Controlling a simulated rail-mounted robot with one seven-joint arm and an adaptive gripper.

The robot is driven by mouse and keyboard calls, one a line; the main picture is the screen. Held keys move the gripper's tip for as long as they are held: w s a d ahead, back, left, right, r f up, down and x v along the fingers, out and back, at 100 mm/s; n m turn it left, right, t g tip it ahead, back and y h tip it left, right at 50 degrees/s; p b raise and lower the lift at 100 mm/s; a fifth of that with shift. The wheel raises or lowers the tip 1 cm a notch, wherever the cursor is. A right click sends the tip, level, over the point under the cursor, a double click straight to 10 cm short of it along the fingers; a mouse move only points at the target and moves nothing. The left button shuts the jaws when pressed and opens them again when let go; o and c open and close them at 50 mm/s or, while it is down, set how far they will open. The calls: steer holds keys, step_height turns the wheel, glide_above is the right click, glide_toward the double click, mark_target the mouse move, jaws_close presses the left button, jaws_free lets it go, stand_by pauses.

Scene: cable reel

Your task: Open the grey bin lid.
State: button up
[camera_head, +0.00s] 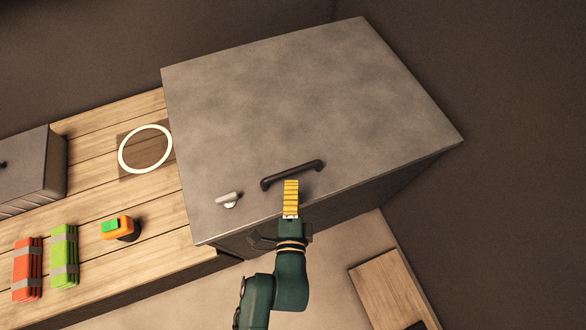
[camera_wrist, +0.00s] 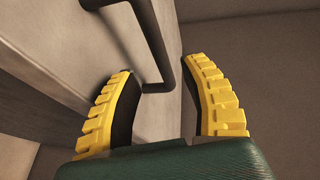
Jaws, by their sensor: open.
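The grey bin lid (camera_head: 300,90) is a large flat grey slab in the head view, lying shut on its box. A dark bar handle (camera_head: 292,175) sits near its front edge and also shows in the wrist view (camera_wrist: 152,45). My gripper (camera_head: 291,184) has yellow ribbed fingers and is at the handle's near side, around its middle. In the wrist view my gripper (camera_wrist: 158,68) is open, with part of the handle seen between and beyond the fingertips. I cannot tell whether a finger touches it.
A small pale lever-like piece (camera_head: 228,199) is on the lid's left front. A wooden bench (camera_head: 160,235) at left holds a white ring (camera_head: 146,149), an orange-green item (camera_head: 118,228), green (camera_head: 64,256) and orange (camera_head: 27,269) bundles, and a grey box (camera_head: 30,170).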

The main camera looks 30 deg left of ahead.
mark_target(293, 170)
steer(key=b+x, duration=0.1)
steer(key=x, duration=0.5)
steer(key=shift+w, duration=0.1)
steer(key=shift+c, duration=0.3)
jaws_close()
